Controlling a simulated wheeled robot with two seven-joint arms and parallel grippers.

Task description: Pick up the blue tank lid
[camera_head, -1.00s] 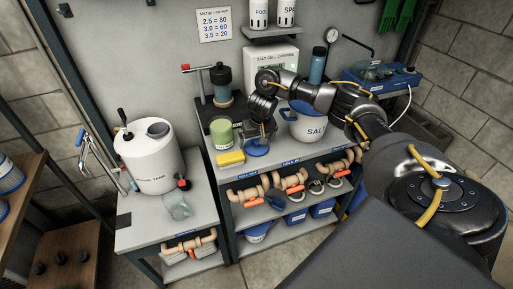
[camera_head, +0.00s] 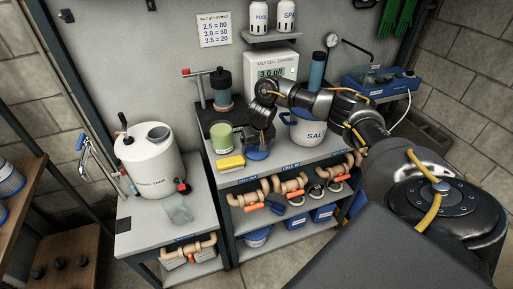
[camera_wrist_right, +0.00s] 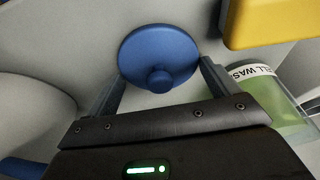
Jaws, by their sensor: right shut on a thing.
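The blue tank lid (camera_head: 257,154) is a round disc near the front edge of the grey bench, below my right gripper (camera_head: 259,137). In the right wrist view the lid (camera_wrist_right: 158,48) has a round knob on top. The fingers of my right gripper (camera_wrist_right: 160,72) stand on either side of the lid at its rim, shut on it. Whether the lid still touches the bench is hard to tell. The white tank (camera_head: 148,168) stands on the lower bench at left, with a round grey opening on top. My left gripper is not in view.
A yellow sponge (camera_head: 230,163) and a green jar (camera_head: 222,138) stand close left of the lid. A white salt bucket (camera_head: 308,130) stands to its right. A clear container (camera_head: 178,209) is in front of the tank. Pipes with orange handles (camera_head: 254,207) fill the shelf below.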

